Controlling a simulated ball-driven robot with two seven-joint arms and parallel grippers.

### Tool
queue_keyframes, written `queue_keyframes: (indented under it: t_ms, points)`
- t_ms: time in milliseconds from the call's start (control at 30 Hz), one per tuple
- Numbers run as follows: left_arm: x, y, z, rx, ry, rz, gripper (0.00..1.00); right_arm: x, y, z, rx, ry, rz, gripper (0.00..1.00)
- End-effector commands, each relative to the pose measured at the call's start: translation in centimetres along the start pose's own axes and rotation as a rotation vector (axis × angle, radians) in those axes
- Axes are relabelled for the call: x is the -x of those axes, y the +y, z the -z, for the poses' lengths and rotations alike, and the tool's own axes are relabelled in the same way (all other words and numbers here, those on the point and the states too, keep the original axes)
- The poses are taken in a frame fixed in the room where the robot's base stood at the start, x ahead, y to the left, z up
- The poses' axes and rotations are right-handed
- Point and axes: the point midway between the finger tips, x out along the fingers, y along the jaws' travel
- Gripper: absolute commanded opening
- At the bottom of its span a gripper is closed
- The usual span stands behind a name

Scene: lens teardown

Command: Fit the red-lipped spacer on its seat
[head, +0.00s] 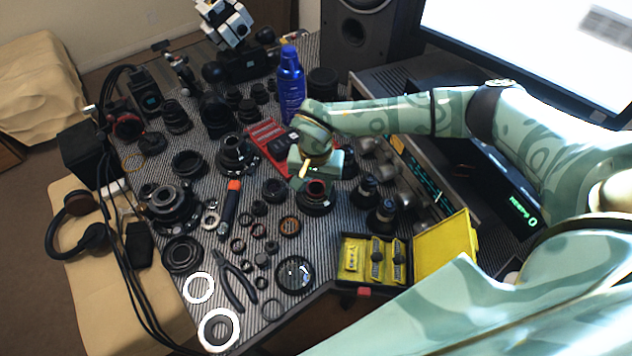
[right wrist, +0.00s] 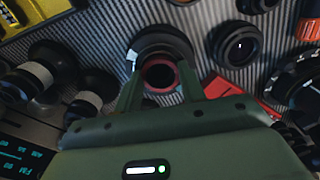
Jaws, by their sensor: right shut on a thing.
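The red-lipped spacer (head: 317,187) is a small dark ring with a red rim. It also shows in the right wrist view (right wrist: 160,75), between the two fingers. My right gripper (head: 311,188) is shut on it; the wrist view shows a finger on each side (right wrist: 160,82). A wider black lens part (head: 313,207) lies right under the spacer, and its rim shows behind it in the wrist view (right wrist: 163,43). I cannot tell whether the spacer touches this part or hangs just above it. My left gripper is not in view.
Several lens rings and barrels crowd the striped mat. A blue bottle (head: 290,88) stands behind the gripper, and a red tray (head: 268,140) lies to its left. An open yellow case (head: 445,250) is at front right. Pliers (head: 236,283) and an orange-ended tool (head: 231,205) lie left.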

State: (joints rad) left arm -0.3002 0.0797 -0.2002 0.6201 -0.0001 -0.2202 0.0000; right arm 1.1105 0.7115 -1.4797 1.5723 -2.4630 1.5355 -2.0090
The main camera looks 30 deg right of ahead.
Motion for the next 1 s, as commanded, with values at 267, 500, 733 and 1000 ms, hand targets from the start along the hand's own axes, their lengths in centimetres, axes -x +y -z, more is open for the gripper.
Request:
queue_keyframes:
  t_ms: [267,500,733,1000]
  points:
    - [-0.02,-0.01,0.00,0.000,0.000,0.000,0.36,-0.03,0.00,-0.01,0.000,0.000,0.000,0.45]
    - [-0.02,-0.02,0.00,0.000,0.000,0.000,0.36,-0.03,0.02,0.00,0.000,0.000,-0.001,0.65]
    - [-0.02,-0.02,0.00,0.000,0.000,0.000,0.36,-0.03,0.02,0.00,0.000,0.000,-0.001,0.80]
    - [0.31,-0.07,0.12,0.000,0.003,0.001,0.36,0.42,0.02,0.01,0.000,0.001,0.000,0.80]
